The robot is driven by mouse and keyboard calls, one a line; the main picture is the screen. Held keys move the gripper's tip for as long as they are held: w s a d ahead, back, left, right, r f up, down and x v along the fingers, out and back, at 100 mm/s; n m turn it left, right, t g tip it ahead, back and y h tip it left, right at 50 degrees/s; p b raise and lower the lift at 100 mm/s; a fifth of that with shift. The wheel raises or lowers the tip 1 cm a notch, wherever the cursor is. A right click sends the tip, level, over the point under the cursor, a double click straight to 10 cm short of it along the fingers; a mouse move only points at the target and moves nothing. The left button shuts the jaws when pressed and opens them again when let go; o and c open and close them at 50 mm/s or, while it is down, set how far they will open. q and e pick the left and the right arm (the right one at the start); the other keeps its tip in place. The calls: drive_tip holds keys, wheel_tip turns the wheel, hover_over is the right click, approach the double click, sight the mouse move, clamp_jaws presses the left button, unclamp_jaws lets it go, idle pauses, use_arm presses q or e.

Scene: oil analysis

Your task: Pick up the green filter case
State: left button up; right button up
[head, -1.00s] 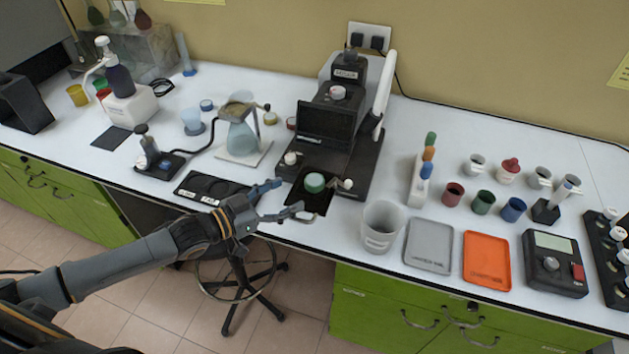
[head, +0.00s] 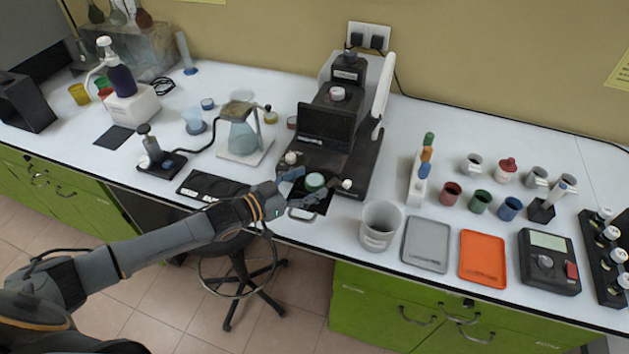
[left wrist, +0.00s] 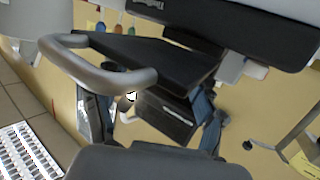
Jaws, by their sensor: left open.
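The green filter case (head: 315,180) is a small round green piece with a pale top. In the head view it sits on the black tray (head: 297,205) at the front of the black instrument (head: 337,118). My left gripper (head: 304,187) is open at the front left of the case, its fingers reaching toward either side of it. I cannot tell whether they touch it. In the left wrist view the two fingers (left wrist: 152,118) are spread apart, and I cannot make out the case there. My right gripper is not in view.
A clear beaker (head: 380,226), grey tray (head: 427,243) and orange tray (head: 483,258) stand to the right. A black panel (head: 208,187) and a flask (head: 243,135) are to the left. A grey curved bar (left wrist: 98,72) crosses the left wrist view.

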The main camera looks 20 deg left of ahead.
use_arm(q)
drive_tip(key=c, duration=1)
drive_tip(key=shift+r, duration=0.1)
drive_tip(key=shift+c, duration=0.2)
